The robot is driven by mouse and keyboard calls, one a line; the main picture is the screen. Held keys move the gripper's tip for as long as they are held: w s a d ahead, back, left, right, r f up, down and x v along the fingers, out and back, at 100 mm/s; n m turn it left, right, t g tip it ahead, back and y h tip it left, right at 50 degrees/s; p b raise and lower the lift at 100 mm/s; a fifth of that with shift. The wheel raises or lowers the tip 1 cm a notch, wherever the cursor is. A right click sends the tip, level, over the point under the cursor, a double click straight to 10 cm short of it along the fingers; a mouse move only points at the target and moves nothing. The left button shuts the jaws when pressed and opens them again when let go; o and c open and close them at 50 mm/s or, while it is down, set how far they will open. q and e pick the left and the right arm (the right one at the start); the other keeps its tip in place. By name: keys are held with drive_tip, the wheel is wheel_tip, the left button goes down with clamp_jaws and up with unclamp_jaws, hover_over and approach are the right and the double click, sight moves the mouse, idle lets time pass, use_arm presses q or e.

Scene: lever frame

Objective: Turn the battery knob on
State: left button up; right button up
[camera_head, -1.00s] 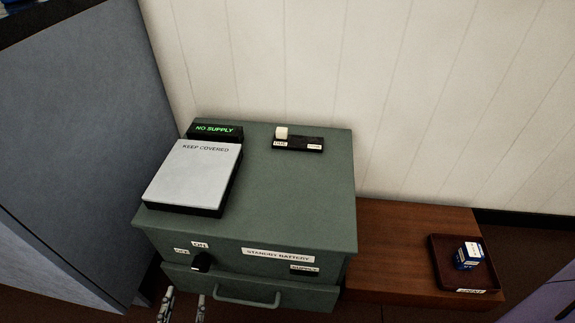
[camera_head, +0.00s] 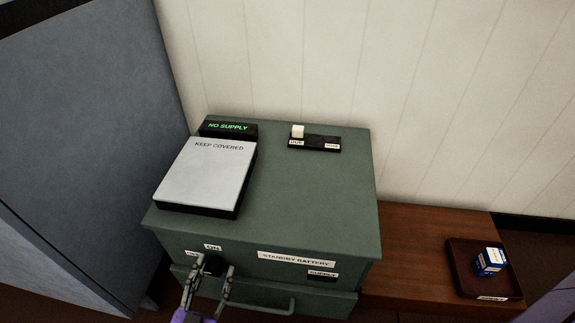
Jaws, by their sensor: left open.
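The black battery knob (camera_head: 213,264) sits on the front face of the green cabinet (camera_head: 310,200), below a small ON label (camera_head: 213,247). A second small label, partly hidden, is just left of it. My left gripper (camera_head: 209,271) is open at the knob, with one finger on each side of it in the picture. I cannot tell whether the fingers touch it. The knob's lower part and its pointing direction are hidden. A STANDBY BATTERY label (camera_head: 296,259) is to the right. The display (camera_head: 228,127) reads NO SUPPLY in green. My right gripper is not in view.
A white KEEP COVERED lid (camera_head: 207,172) and a black slider strip with a white block (camera_head: 298,131) are on the cabinet top. A drawer handle (camera_head: 250,303) is below the knob. A grey panel (camera_head: 90,150) stands close left. A tray (camera_head: 462,281) holds a blue box (camera_head: 489,262).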

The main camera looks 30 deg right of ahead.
use_arm(q)
drive_tip(key=c, duration=1.1)
